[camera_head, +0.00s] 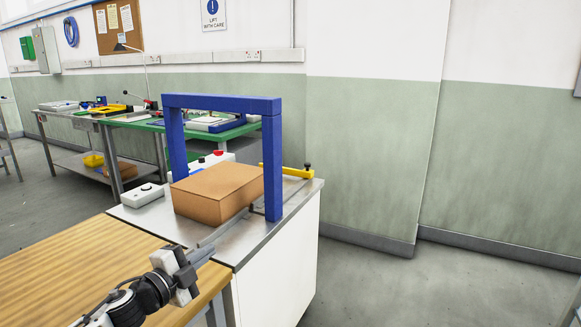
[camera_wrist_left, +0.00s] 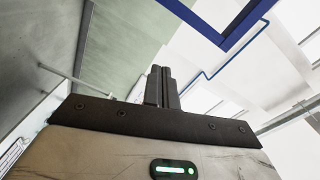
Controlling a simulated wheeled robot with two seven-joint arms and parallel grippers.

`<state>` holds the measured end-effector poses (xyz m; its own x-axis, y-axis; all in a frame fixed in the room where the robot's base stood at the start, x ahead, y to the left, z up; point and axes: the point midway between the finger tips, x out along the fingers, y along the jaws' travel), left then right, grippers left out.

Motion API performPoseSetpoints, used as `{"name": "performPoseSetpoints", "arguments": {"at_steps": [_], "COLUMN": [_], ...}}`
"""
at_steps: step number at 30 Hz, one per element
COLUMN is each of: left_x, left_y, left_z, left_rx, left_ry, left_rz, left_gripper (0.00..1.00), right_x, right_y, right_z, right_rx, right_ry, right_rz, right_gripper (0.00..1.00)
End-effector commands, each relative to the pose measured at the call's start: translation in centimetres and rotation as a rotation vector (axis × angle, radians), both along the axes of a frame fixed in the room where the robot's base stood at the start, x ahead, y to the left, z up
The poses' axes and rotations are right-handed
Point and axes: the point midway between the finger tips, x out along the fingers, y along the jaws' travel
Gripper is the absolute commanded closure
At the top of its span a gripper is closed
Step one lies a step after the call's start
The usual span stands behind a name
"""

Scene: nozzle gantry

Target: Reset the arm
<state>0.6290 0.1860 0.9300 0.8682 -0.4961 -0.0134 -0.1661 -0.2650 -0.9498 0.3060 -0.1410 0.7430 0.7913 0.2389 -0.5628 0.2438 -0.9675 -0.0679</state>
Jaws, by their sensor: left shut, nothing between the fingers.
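My left gripper (camera_head: 205,252) reaches in from the bottom left of the head view, above the corner between the wooden table and the metal-topped bench. In the left wrist view its two dark fingers (camera_wrist_left: 162,85) stand together, shut with nothing between them. A blue gantry frame (camera_head: 222,103) stands on the bench beyond the gripper, and a part of it crosses the top of the wrist view (camera_wrist_left: 215,32). A brown cardboard box (camera_head: 217,193) sits under the gantry, apart from the gripper. My right gripper is not in view.
The metal-topped bench (camera_head: 150,215) carries a thin metal rail, a white control box (camera_head: 142,194) and a yellow bar (camera_head: 288,171). The wooden table (camera_head: 70,265) is bare where it shows. Green-topped workbenches with tools stand behind. Floor at the right (camera_head: 400,285) is clear.

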Motion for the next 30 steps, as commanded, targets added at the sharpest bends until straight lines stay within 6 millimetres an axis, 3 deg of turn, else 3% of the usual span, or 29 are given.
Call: {"name": "performPoseSetpoints", "arguments": {"at_steps": [5,8,11,15,21,25,30], "left_x": [-4.3,-7.9,-12.7,-19.9,-28.6,-31.8,-32.9], "left_y": [-3.2,-5.0,-6.3,-6.6,-5.3,-4.6,-4.4], "left_z": [-4.8,-7.8,-11.2,-15.0,-18.1,-18.9,-19.1], "left_rx": [-0.18,-0.317,-0.486,-0.706,-0.914,-0.974,-0.994], "left_ry": [0.139,0.254,0.409,0.633,0.878,0.959,0.986], "left_rz": [0.025,0.066,0.14,0.287,0.496,0.574,0.604], "left_gripper": [1.0,1.0,1.0,1.0,1.0,1.0,1.0], "right_x": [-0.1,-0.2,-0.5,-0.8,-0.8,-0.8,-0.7], "right_y": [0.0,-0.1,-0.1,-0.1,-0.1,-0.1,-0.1], "right_z": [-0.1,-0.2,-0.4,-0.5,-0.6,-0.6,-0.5], "right_rx": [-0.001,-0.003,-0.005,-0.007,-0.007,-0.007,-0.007], "right_ry": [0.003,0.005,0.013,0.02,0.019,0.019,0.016], "right_rz": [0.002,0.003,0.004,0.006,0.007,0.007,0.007], "right_gripper": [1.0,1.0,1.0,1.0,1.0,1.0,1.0]}}
